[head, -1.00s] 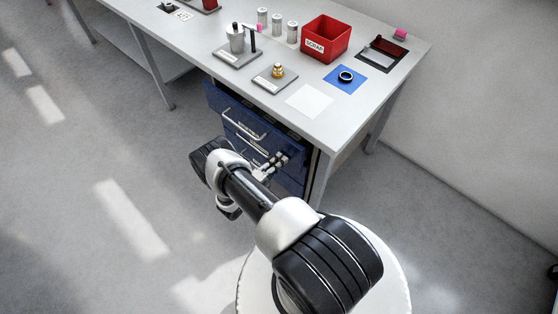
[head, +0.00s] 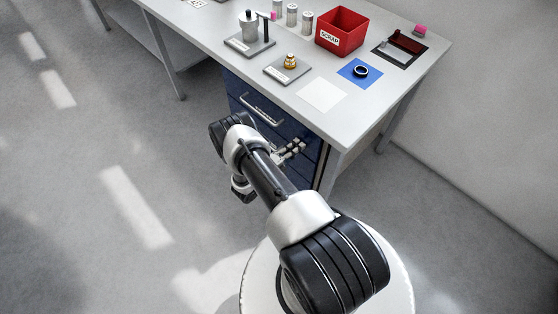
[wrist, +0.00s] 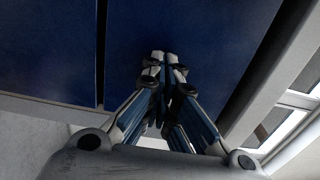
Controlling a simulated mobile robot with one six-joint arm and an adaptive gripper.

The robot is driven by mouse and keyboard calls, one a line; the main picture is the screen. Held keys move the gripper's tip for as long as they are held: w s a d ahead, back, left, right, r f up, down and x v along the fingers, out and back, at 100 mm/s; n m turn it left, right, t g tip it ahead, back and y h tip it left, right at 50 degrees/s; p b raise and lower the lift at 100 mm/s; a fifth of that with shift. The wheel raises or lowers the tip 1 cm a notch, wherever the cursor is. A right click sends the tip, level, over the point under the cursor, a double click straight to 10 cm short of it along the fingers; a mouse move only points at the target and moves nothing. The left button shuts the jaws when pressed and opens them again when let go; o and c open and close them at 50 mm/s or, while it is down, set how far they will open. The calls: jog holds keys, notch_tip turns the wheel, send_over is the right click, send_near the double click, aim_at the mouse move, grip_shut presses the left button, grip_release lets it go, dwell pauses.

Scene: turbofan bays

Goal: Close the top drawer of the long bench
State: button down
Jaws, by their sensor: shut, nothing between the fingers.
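The long bench (head: 212,50) has a blue drawer unit under its top. The top drawer (head: 240,90), with a pale bar handle (head: 262,109), now looks flush or nearly flush under the bench edge, and no open interior shows. My gripper (head: 296,150) is in front of the right part of the drawer fronts, below the bench edge. In the wrist view its fingers (wrist: 166,62) are together and empty, pointing at a dark blue front (wrist: 200,35). I cannot tell whether the fingertips touch it. My arm hides the lower drawers in part.
On the bench top stand a red SCRAP bin (head: 341,32), several grey canisters (head: 291,15), a blue mat (head: 358,74) with a black ring, a white sheet (head: 321,94) and a brass part (head: 290,62) on a plate. A bench leg (head: 331,170) is close right of my gripper. Floor at left is clear.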

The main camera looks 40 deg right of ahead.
jog(key=s+a+p, duration=0.1)
jog(key=a, duration=1.2)
jog(key=shift+a, duration=0.4)
jog(key=shift+f, duration=0.1)
jog(key=a+r+m+g+y, duration=0.2)
jog(key=r+m+g+y, duration=0.15)
jog(key=r+m, duration=0.8)
jog(key=a+r+m+g+y, duration=0.2)
jog(key=r+m+y, duration=0.35)
jog(key=r, duration=1.05)
jog(key=s+a+r+m+t+y, duration=0.9)
jog(key=s+a+r+m, duration=0.5)
jog(key=m, duration=0.5)
jog(key=shift+s+r+m, duration=0.4)
jog(key=shift+s+r, duration=0.6)
jog(key=shift+r, duration=0.8)
jog(key=shift+a, duration=0.1)
